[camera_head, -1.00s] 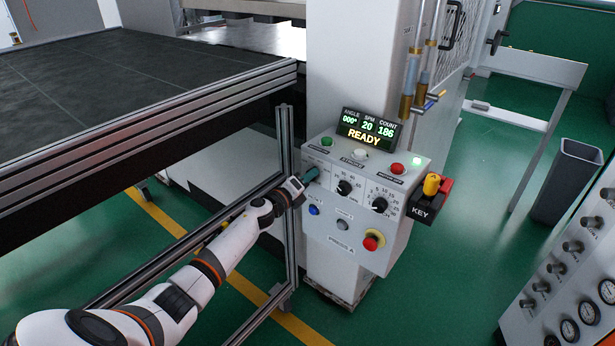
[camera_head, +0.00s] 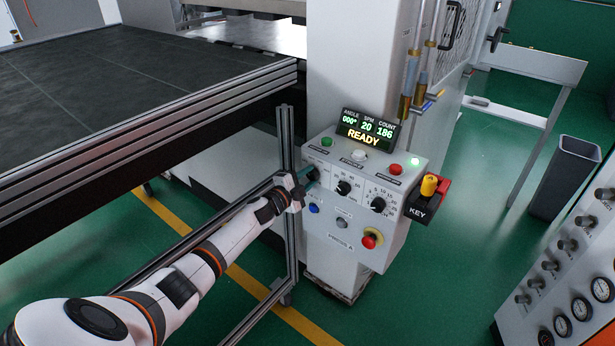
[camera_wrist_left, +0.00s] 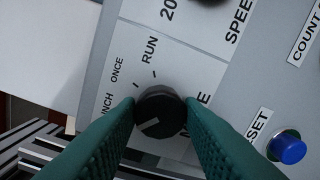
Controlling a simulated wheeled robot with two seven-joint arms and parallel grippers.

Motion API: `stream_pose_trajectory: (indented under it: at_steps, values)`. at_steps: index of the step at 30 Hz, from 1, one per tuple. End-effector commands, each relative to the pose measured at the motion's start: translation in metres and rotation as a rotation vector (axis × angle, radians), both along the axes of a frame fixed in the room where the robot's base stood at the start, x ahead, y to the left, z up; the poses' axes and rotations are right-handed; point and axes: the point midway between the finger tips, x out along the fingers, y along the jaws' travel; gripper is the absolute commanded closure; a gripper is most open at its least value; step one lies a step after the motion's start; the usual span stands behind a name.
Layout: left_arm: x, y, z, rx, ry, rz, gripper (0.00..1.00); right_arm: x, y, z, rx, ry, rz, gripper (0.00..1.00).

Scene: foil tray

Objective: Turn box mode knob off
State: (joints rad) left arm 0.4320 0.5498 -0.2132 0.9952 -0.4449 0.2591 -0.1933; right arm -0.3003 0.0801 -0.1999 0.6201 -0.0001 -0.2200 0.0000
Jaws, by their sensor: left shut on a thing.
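The box (camera_head: 345,245) is a grey control box on a post, with a sloped top and a lit display reading READY. Its black mode knob (camera_wrist_left: 160,112) shows in the left wrist view, with INCH, ONCE and RUN printed around it. A pale pointer line on the knob slants toward the lower left. Part of the scale is hidden behind a finger. My left gripper (camera_head: 312,173) is at the left of the box front. Its teal fingers (camera_wrist_left: 161,106) are shut on the knob from both sides. In the head view the gripper hides the knob. My right gripper is out of view.
Two other black dials (camera_head: 378,204) sit right of the gripper. A blue button (camera_head: 314,208) is just below it, and a red stop button (camera_head: 372,238) lower right. A key switch (camera_head: 428,186) juts out at the right. A metal frame post (camera_head: 287,150) stands close left of the box.

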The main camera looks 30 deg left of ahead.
Motion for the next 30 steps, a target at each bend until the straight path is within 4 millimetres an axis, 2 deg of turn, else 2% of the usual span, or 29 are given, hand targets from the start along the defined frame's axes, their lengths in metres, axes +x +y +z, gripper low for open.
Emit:
stream_pose_trajectory:
  at_steps: [12, 29, 30]
  values:
    - [-0.0004, 0.0005, -0.0011, -0.199, 0.019, 0.001, 0.89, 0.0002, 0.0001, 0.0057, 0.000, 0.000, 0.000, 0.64]
    - [-0.0004, 0.0005, -0.0015, -0.233, 0.021, 0.001, 0.89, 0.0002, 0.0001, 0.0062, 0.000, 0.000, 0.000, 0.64]
    - [-0.0004, 0.0004, -0.0015, -0.233, 0.021, 0.001, 0.65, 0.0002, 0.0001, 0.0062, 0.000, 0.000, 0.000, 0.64]
